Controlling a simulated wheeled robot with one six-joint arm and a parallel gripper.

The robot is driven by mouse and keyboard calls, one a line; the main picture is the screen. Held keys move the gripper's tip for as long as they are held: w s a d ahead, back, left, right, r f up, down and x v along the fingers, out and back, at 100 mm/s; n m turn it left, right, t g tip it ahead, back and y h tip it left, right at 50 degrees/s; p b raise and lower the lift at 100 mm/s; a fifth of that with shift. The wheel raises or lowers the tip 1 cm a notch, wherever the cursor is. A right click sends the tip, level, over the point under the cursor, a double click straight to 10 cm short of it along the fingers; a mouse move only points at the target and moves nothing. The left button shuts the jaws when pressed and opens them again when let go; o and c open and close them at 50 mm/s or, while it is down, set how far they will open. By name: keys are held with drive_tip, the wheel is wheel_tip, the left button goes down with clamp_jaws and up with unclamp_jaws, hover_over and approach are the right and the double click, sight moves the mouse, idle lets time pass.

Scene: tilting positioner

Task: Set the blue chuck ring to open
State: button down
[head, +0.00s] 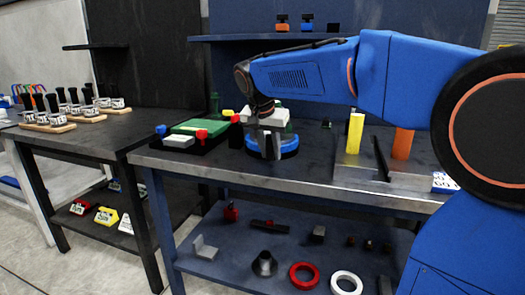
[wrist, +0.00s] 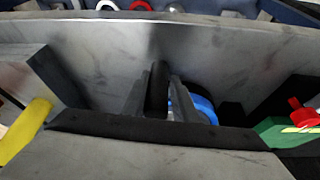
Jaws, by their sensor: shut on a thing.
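The blue chuck ring (head: 287,149) sits low on the bench, around the base of a device with a pale upper part. Part of it also shows in the wrist view (wrist: 203,108), just right of my fingers. My gripper (head: 266,148) points down at the ring's near left side in the head view. In the wrist view, my gripper (wrist: 157,105) is shut on a dark, rounded upright piece (wrist: 158,85) that appears to be the ring's handle. My arm and gripper hide part of the ring, and I cannot read its setting.
A green block with red and yellow parts (head: 200,127) stands close left of the ring. The bench's front strip is clear. Loose parts lie on the lower shelf.

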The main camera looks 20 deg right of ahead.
drive_tip(key=d, duration=0.2)
drive_tip(key=shift+s+d, duration=0.3)
drive_tip(key=shift+s, duration=0.1)
drive_tip(key=shift+s+d+r, duration=0.1)
drive_tip(key=shift+d, duration=0.6)
drive_tip(key=c, duration=1.6)
unclamp_jaws()
drive_tip(key=shift+d, duration=0.1)
drive_tip(key=shift+o, duration=0.2)
drive_tip(key=v, duration=1.7)
drive_tip(key=shift+s+r, duration=0.1)
drive_tip(key=shift+s, duration=0.05)
